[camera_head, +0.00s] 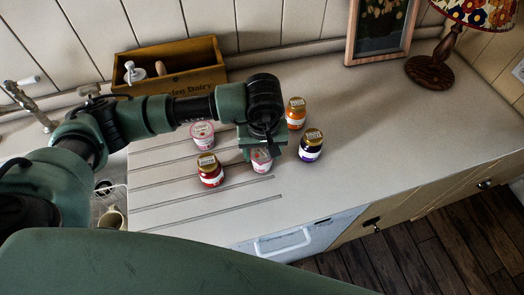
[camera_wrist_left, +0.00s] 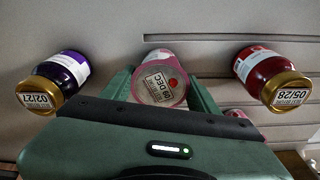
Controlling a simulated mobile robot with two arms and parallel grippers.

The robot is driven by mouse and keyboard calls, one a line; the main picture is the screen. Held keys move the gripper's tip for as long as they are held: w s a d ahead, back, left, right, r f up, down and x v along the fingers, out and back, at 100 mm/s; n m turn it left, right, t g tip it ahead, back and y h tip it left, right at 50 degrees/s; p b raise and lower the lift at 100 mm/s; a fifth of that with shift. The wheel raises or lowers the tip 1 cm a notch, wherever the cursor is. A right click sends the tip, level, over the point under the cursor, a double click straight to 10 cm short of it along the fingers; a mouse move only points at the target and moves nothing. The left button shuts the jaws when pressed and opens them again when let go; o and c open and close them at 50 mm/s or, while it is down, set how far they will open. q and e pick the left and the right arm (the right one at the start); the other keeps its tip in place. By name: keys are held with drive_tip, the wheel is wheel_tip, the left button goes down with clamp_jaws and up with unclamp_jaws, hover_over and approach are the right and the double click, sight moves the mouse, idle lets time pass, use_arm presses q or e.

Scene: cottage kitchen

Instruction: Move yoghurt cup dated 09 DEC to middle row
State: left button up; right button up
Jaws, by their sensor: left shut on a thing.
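The pink-lidded yoghurt cup (camera_wrist_left: 158,84) sits between the two fingers of my left gripper (camera_wrist_left: 160,92) in the left wrist view. Its lid label appears to read 09 DEC. In the head view my left gripper (camera_head: 261,150) points down over the counter and is shut on this cup (camera_head: 261,161), partly hiding it. I cannot tell whether the cup touches the counter. A second pink-lidded cup (camera_head: 203,135) stands to the left and farther back. Its date is not readable. My right gripper is not in view.
A red jar (camera_head: 210,171), marked 05/28 in the wrist view (camera_wrist_left: 268,74), stands left of the held cup. A purple jar (camera_head: 311,146), marked 02/27, and an orange jar (camera_head: 296,113) stand right. A wooden box (camera_head: 184,59) is behind.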

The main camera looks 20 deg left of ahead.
sight(262, 157)
use_arm(q)
drive_tip(key=shift+f, duration=0.2)
drive_tip(key=o, duration=1.7)
drive_tip(key=shift+r, duration=0.1)
drive_tip(key=shift+c, duration=0.2)
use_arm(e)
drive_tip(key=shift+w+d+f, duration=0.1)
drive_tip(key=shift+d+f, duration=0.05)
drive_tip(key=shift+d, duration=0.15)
use_arm(q)
drive_tip(key=shift+r, duration=0.1)
drive_tip(key=shift+r+p, duration=0.2)
drive_tip(key=shift+p, duration=0.2)
wheel_tip(262, 157, up, 12)
drive_tip(key=s+b, duration=0.1)
drive_tip(key=b, duration=0.3)
drive_tip(key=shift+s+d+f+b, duration=0.15)
drive_tip(key=shift+s+d+b, duration=0.1)
drive_tip(key=shift+b, duration=0.1)
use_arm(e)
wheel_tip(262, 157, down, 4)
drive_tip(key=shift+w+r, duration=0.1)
